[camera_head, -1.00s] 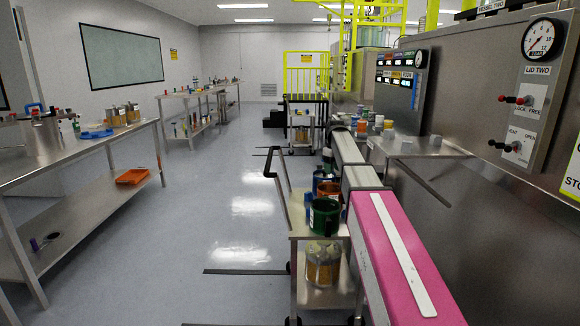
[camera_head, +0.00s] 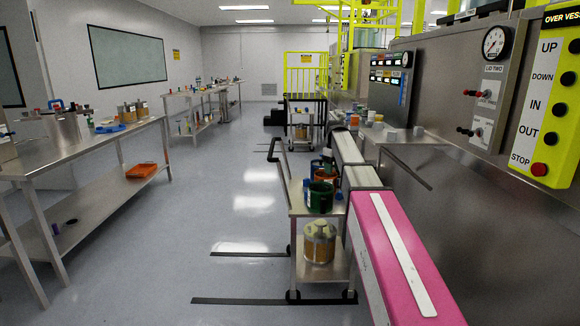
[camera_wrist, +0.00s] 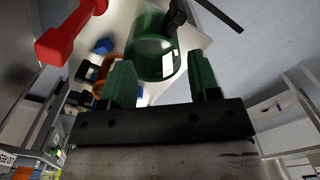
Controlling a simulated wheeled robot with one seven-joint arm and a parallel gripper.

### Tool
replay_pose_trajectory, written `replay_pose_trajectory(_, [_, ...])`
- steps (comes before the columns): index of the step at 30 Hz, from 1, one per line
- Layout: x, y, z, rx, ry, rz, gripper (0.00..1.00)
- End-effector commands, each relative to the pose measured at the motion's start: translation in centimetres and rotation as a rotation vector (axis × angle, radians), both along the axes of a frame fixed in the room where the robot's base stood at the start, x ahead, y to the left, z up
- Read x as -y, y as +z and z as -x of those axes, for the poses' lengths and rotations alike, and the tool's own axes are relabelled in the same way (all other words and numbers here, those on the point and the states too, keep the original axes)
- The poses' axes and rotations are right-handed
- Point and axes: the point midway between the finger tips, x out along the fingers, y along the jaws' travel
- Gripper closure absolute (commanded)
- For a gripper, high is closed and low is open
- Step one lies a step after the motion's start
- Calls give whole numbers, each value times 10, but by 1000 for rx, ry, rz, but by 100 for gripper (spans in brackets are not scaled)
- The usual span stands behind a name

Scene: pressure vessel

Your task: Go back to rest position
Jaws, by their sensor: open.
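My gripper (camera_wrist: 162,80) shows in the wrist view with its two green-padded fingers spread apart and nothing held between them. A green cylindrical container (camera_wrist: 153,50) appears just beyond the fingertips, seen from above; the distance between them is hard to judge. In the head view my pink-covered arm stretches forward at the lower right, and I cannot make out the gripper there.
A steel vessel wall with a yellow button panel (camera_head: 546,105) is on the right. A workbench (camera_head: 95,148) stands left; the central floor is clear.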

Motion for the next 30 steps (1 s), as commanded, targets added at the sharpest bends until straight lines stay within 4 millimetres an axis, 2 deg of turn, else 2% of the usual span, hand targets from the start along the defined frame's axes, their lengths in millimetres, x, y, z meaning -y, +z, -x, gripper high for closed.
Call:
replay_pose_trajectory(11, [0, -47, 35, -1, -70, 0, 44])
replay_pose_trajectory(17, [0, -86, 66, -1, -132, 1, 44])
replay_pose_trajectory(20, [0, -111, 90, -1, -175, 0, 44])
replay_pose_trajectory(23, [0, -142, 121, -2, -232, 0, 44])
replay_pose_trajectory(30, [0, -222, 221, -2, -408, 0, 44])
